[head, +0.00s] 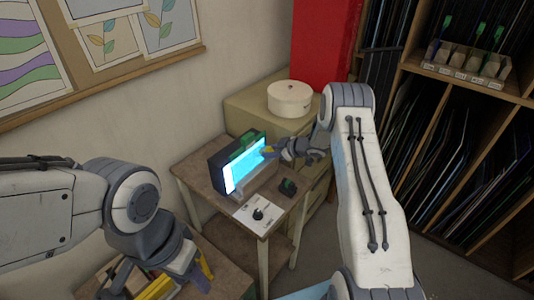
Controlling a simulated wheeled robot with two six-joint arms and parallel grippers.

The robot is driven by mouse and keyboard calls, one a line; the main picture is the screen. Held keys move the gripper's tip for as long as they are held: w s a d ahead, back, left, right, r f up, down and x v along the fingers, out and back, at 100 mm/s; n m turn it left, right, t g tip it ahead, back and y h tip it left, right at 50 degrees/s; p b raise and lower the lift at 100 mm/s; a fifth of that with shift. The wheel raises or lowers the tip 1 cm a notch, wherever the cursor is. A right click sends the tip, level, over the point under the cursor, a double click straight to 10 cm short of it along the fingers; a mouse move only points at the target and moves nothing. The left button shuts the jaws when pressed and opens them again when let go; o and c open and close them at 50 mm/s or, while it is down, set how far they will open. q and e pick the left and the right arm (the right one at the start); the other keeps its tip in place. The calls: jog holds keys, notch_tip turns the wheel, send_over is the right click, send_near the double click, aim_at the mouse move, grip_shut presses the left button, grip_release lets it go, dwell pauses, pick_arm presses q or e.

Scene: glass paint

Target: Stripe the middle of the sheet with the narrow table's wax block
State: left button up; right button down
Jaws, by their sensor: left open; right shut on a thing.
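The sheet (244,170) glows cyan and white, standing tilted in a dark frame on a small wooden table (205,186). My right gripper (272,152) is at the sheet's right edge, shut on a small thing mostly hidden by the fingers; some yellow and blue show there. I cannot tell for sure that it is the wax block, or whether it touches the sheet. A dark green block (288,187) sits on the table, right of the frame. My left gripper (193,272) is open at the lower left, near yellow items (155,290).
A white card with a black knob (257,213) lies at the table's front. A round white container (289,98) stands on a beige cabinet behind. Shelves (465,150) fill the right side. A lower wooden surface (228,268) lies below my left gripper.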

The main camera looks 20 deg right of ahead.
jog(key=shift+a, duration=0.1)
jog(key=shift+s+a, duration=0.55)
jog(key=shift+a, duration=0.3)
jog(key=shift+s+a, duration=0.5)
jog(key=shift+a, duration=0.3)
jog(key=shift+s+a+b, duration=0.35)
jog(key=shift+s+a, duration=0.2)
jog(key=shift+a, duration=0.2)
jog(key=shift+s+a+b, duration=0.3)
jog(key=shift+s+a, duration=0.25)
jog(key=shift+a, duration=0.15)
jog(key=shift+s+a+b, duration=0.3)
jog(key=shift+s+a, duration=0.15)
jog(key=shift+a, duration=0.35)
jog(key=shift+s+a+b, duration=0.25)
jog(key=shift+s+a, duration=0.2)
jog(key=shift+a, duration=0.35)
jog(key=s+d, duration=0.3)
jog(key=s, duration=0.2)
jog(key=shift+d, duration=0.15)
jog(key=shift+s+d, duration=0.1)
